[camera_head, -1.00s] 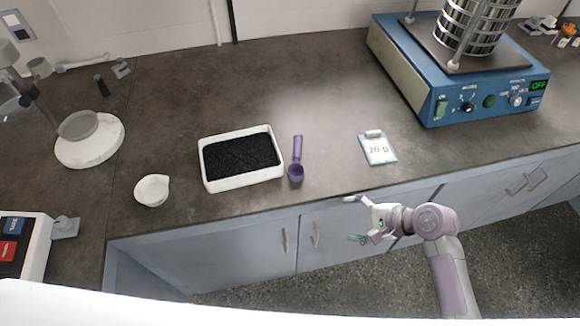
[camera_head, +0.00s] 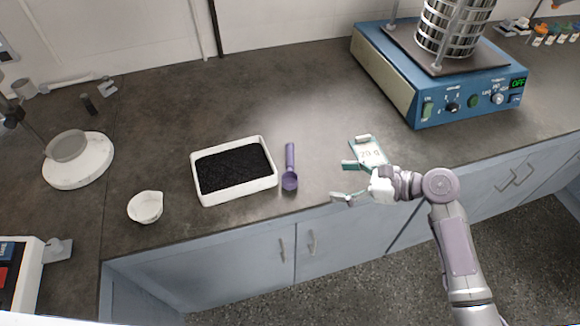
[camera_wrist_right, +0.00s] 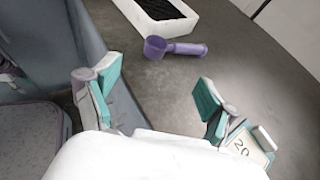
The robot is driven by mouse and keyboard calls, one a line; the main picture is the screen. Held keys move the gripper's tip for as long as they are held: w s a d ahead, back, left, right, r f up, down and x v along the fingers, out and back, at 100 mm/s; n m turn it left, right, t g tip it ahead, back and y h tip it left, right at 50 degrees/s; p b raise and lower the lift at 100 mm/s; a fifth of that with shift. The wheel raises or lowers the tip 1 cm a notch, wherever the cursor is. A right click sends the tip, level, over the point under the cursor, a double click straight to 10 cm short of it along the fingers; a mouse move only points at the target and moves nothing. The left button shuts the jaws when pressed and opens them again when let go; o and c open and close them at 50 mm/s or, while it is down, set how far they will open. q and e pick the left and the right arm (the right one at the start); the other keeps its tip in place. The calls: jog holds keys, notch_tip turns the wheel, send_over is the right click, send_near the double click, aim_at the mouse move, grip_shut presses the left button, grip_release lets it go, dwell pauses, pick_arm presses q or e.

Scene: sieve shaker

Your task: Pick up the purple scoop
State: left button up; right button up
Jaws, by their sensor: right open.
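The purple scoop (camera_head: 289,168) lies on the dark counter, just right of the white tray, its bowl toward the front edge and its handle pointing back. It also shows in the right wrist view (camera_wrist_right: 175,48), beyond the fingertips. My right gripper (camera_head: 341,181) is open and empty, to the right of the scoop and apart from it, by the counter's front edge. Its two teal-padded fingers (camera_wrist_right: 155,88) are spread wide in the wrist view. My left gripper is not in view.
The white tray (camera_head: 234,201) holds black granules. A small white bowl (camera_head: 145,207) stands left of it. The "20 g" card (camera_head: 366,150) lies behind my right gripper, partly covered by it. The blue sieve shaker (camera_head: 440,95) stands at the back right. The counter behind the scoop is clear.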

aim_at(285, 176)
jog(key=x, duration=1.3)
jog(key=shift+w+d+f, duration=0.1)
jog(key=c, duration=1.5)
